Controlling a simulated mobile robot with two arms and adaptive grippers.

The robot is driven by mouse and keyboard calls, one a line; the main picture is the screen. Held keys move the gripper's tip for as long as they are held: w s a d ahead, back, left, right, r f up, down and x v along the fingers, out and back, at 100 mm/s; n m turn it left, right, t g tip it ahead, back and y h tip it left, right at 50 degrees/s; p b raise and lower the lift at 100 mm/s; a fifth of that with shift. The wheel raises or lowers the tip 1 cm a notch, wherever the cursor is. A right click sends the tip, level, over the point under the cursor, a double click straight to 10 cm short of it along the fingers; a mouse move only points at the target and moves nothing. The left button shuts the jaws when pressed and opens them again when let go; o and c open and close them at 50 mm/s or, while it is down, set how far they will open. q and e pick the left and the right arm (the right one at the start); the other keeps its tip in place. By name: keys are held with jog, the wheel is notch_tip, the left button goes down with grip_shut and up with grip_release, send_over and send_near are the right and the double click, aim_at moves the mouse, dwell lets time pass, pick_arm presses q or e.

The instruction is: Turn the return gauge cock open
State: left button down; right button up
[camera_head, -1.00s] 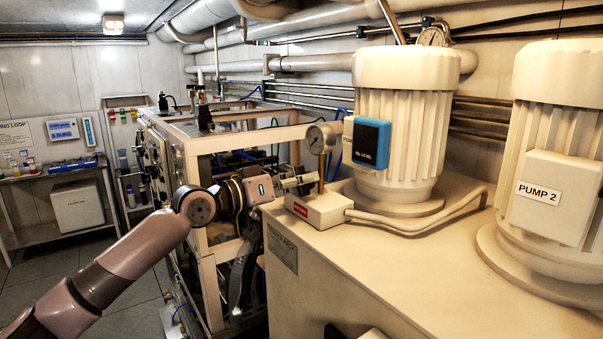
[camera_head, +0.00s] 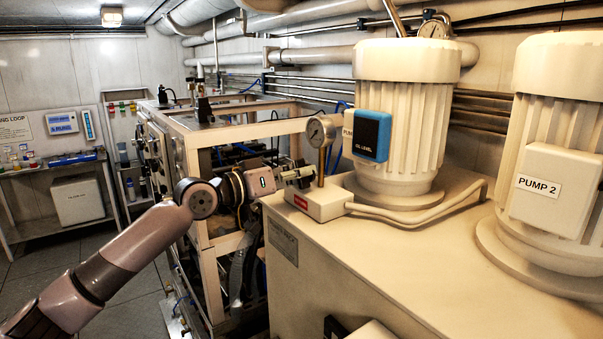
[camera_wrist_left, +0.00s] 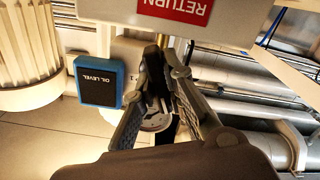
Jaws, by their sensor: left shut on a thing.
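The return pressure gauge (camera_head: 317,132) stands on a brass stem above a cream block (camera_head: 326,205) with a red label (camera_head: 300,202). In the left wrist view the picture is upside down, with the red RETURN label (camera_wrist_left: 175,8) at the top and the gauge (camera_wrist_left: 155,120) partly hidden behind the fingers. My left gripper (camera_head: 311,173) reaches in from the left at the stem, under the gauge. Its fingers (camera_wrist_left: 162,57) are shut on the gauge cock, which they mostly hide; a dark part shows between them. The cock's exact angle is hard to tell. My right gripper is out of view.
A blue OIL LEVEL box (camera_head: 371,136) sits on the pump motor (camera_head: 405,100) just right of the gauge. A pipe (camera_head: 430,215) runs right from the block across the cabinet top. A framed skid (camera_head: 215,150) stands behind my left wrist.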

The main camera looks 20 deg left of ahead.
pick_arm(q)
jog(key=shift+f+m+b, duration=0.25)
jog(key=shift+m+b, duration=0.35)
jog(key=shift+b, duration=0.15)
jog(key=shift+d+m+b, duration=0.1)
jog(key=shift+m+b, duration=0.25)
jog(key=shift+m, duration=0.25)
jog(key=m, duration=0.1)
jog(key=m+b, duration=0.1)
jog(key=shift+r+m, duration=0.25)
jog(key=shift+m, duration=0.05)
jog(key=c, duration=1.6)
grip_release()
jog(key=shift+c, duration=0.2)
